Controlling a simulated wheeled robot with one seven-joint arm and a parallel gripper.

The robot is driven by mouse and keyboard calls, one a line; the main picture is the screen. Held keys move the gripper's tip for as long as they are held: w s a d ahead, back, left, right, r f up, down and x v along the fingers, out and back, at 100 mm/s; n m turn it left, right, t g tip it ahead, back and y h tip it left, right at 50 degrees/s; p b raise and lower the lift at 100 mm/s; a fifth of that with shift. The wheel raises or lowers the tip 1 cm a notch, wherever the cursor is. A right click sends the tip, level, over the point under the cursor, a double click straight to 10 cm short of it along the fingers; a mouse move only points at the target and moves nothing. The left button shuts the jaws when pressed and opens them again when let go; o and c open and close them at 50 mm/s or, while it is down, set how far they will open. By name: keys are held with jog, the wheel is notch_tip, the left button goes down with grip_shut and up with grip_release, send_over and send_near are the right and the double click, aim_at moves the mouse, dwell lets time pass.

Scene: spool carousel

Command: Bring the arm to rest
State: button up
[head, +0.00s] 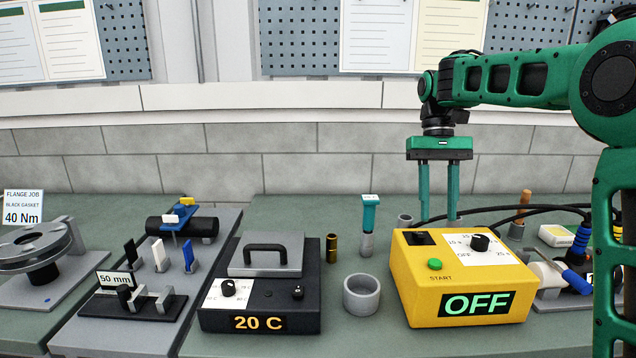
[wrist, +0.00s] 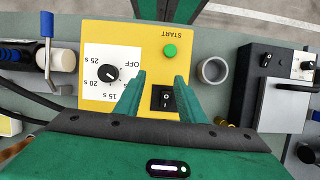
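My gripper (head: 438,218) hangs fingers-down at the back of the yellow box (head: 410,285). Its two green fingers are parallel and apart, with nothing visible between them. In the wrist view my gripper (wrist: 160,82) is above the yellow box (wrist: 208,40), and the fingertips overlap its dial plate and black switch. The box's display (head: 476,304) reads OFF. It has a green START button (head: 435,264) and a black dial (head: 479,243). My green arm comes in from the right and bends down to the gripper.
A black hot plate box (head: 260,298) showing 20 C stands to the left, with a grey ring cup (head: 361,295) between the boxes. A teal-topped tool (head: 369,213) stands in a grey holder. Black cables (head: 510,209) run behind the yellow box. Space above the bench is open.

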jog(key=shift+m+t, duration=0.6)
jog(key=shift+m, duration=0.2)
jog(key=s+d, duration=0.2)
jog(key=s+d+f, duration=0.1)
jog(key=s+d, duration=0.1)
jog(key=s, duration=0.1)
jog(key=s+d, duration=0.2)
jog(key=shift+s+d+f, duration=0.1)
jog(key=shift+s+f, duration=0.05)
jog(key=shift+s, duration=0.05)
jog(key=s+d+f+m+t, duration=0.1)
jog(key=s+d+f, duration=0.2)
jog(key=s, duration=0.5)
jog(key=s+d+f+m+t, duration=0.1)
jog(key=s+d+f, duration=0.2)
jog(key=s+f, duration=0.3)
jog(key=s+d+f+m+t, duration=0.1)
jog(key=s+d+f+m, duration=0.1)
jog(key=s, duration=0.9)
notch_tip(320, 180, down, 2)
jog(key=shift+s+d+f, duration=0.25)
jog(key=shift+s+d, duration=0.1)
jog(key=shift+d, duration=0.25)
